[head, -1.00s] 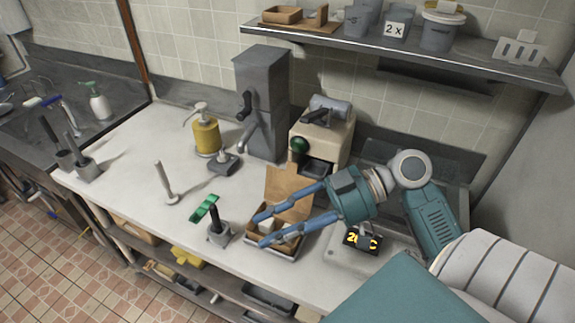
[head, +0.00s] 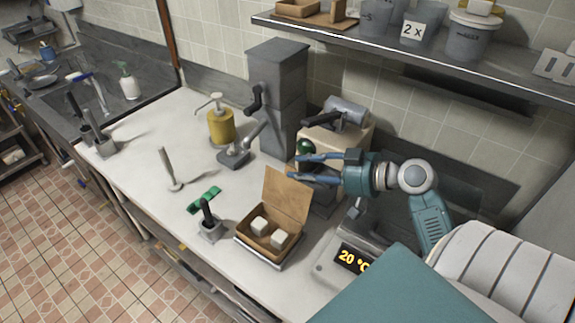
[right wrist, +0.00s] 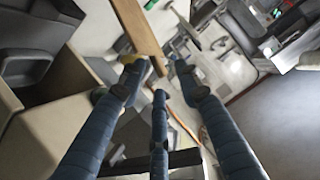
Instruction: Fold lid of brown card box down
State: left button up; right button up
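The brown card box (head: 246,240) stands on the counter with its lid (head: 287,198) standing up, leaning slightly back from the rear edge. Two pale cubes (head: 279,238) lie inside it. My right gripper (head: 294,168) is above the counter near the lid's top edge, pointing left, with its fingers spread and nothing between them. I cannot tell whether a finger touches the lid. In the right wrist view a brown strip (right wrist: 138,32), which looks like the lid's edge, lies just beyond the open fingertips. My left gripper is out of view.
A beige machine with a green knob (head: 304,147) stands behind my right gripper. A grey stand with a black handle (head: 210,225) is left of the box. A scale-like display (head: 352,259) is to its right. A yellow pump bottle (head: 221,127) stands farther back.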

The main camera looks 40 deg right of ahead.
aim_at(289, 169)
jog(key=p+x, duration=0.1)
jog(key=x, duration=0.2)
jog(key=shift+w+f, duration=0.15)
jog(key=shift+w, duration=0.25)
jog(key=shift+w+a+f, duration=0.25)
jog(key=shift+w+f, duration=0.05)
jog(key=shift+w, duration=0.15)
grip_shut()
